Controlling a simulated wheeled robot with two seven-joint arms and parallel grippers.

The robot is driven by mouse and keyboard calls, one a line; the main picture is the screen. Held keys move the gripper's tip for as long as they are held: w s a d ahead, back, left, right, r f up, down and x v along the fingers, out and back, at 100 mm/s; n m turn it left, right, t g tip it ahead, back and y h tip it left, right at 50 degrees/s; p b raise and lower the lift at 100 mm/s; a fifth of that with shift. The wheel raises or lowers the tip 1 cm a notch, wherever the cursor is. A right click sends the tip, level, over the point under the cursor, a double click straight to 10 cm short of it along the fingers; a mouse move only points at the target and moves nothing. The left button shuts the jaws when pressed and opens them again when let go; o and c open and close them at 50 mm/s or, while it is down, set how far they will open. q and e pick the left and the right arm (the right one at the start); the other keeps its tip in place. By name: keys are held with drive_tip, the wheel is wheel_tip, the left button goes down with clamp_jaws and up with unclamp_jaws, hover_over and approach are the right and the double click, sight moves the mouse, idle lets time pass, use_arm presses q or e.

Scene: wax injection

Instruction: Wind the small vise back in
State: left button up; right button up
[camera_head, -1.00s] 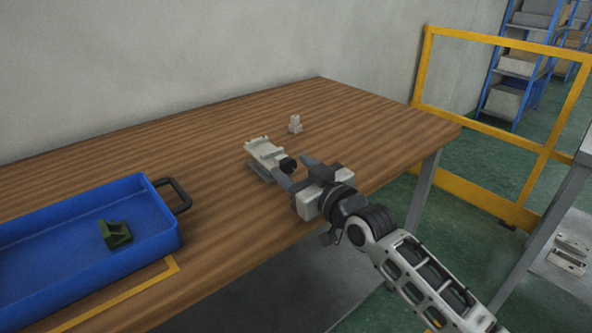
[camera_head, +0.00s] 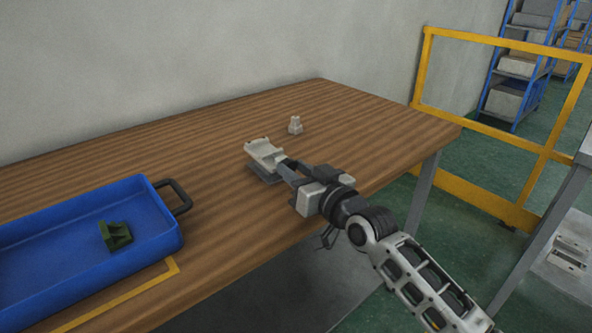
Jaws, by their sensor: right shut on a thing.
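The small vise (camera_head: 262,153) is a light grey block with raised ends on a darker base. It sits on the wooden table near the middle of the head view. My right gripper (camera_head: 287,170) comes in from the lower right and is shut on the vise's dark knob at its near right end. The knob is mostly hidden by the fingers. My left gripper is out of view.
A blue tray (camera_head: 160,223) with a dark handle holds a green part (camera_head: 116,235) at the left. The wooden table (camera_head: 370,120) is clear at right. A yellow rail (camera_head: 485,139) stands beyond it.

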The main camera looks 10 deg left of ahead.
drive_tip(key=shift+m, duration=1.9)
drive_tip(key=o, duration=1)
drive_tip(key=p+v, duration=0.1)
drive_tip(key=v, duration=1.5)
drive_tip(key=shift+w, duration=0.1)
